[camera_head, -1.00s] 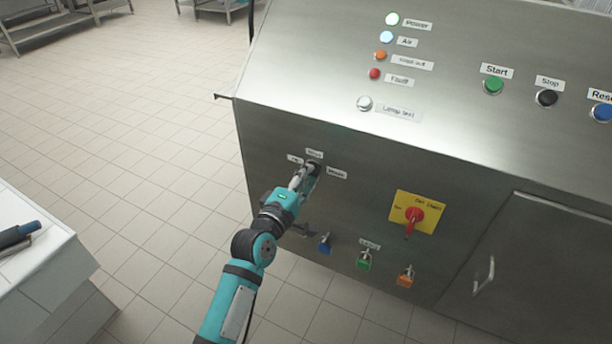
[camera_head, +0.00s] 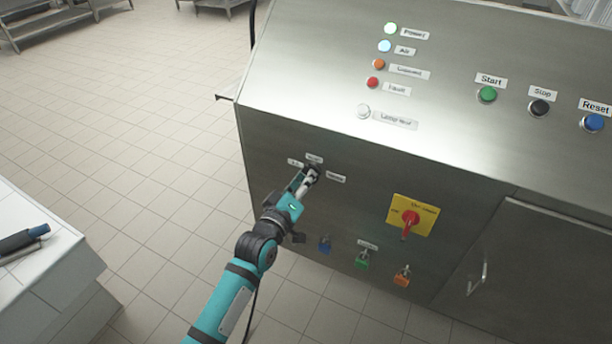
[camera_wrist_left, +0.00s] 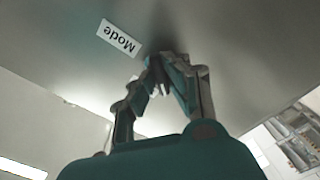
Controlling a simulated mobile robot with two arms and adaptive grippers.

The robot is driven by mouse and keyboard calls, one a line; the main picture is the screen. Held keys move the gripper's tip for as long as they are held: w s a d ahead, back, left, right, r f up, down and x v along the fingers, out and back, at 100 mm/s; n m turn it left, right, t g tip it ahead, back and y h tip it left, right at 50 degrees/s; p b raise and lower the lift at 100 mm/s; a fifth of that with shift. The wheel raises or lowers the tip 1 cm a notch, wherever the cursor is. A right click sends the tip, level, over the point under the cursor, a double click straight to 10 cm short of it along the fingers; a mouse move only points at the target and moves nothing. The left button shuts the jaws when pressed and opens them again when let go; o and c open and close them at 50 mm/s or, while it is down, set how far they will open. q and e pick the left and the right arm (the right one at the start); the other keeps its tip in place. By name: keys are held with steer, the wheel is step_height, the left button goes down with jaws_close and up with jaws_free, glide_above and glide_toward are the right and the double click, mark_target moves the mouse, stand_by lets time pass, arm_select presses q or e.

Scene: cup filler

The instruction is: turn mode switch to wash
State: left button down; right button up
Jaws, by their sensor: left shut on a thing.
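The mode switch (camera_head: 314,170) is a small dark knob on the steel front panel of the machine, with several small white labels around it. My left gripper (camera_head: 307,178) is at the knob and shut on it, covering most of it. The left wrist view shows my left gripper's fingers (camera_wrist_left: 162,72) together against the panel, below and right of the "Mode" label (camera_wrist_left: 119,37). The knob is mostly hidden between the fingers there, so its pointing direction cannot be told. The label to the right of the switch (camera_head: 335,178) is too small to read surely. My right gripper is not in view.
A red rotary switch on a yellow plate (camera_head: 410,217) sits to the right. Blue (camera_head: 325,244), green (camera_head: 362,260) and orange (camera_head: 402,275) valves stick out below. Start (camera_head: 487,94), stop (camera_head: 539,107) and reset (camera_head: 593,122) buttons are above. A white counter (camera_head: 50,262) stands at left.

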arm_select(q)
steer(key=m+p, duration=0.3)
steer(key=m, duration=0.7)
steer(key=shift+f, duration=0.1)
steer(key=shift+m, duration=0.4)
steer(key=c, duration=1.4)
jaws_free()
steer(key=shift+o, duration=0.2)
steer(key=shift+s, duration=0.15)
steer(key=v, duration=1.2)
